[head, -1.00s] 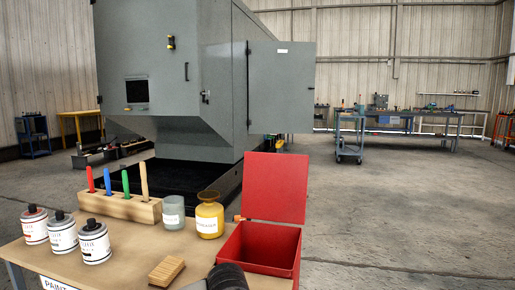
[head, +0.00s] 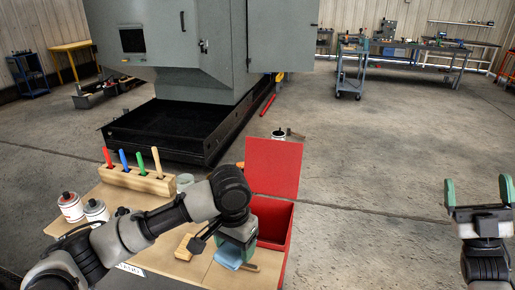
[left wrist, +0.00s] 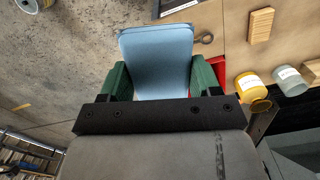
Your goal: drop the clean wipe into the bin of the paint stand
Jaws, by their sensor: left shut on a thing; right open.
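The blue wipe (head: 228,257) is held in my left gripper (head: 238,246), low at the front of the paint stand (head: 90,222), just left of the red bin. It also shows in the left wrist view (left wrist: 157,62), flat between the two green fingers. The red bin (head: 289,228) stands at the stand's right end with its lid (head: 272,166) raised. My left arm and gripper hide part of the bin. In the left wrist view only a red sliver of the bin (left wrist: 221,68) shows beside the wipe. My right gripper (head: 478,195) is open and empty at the far right.
A wooden block with coloured handles (head: 138,178), paint cans (head: 70,206) and a wooden brush block (head: 187,246) stand on the stand. The yellow jar (left wrist: 250,88) shows in the left wrist view. A grey booth (head: 190,60) stands behind.

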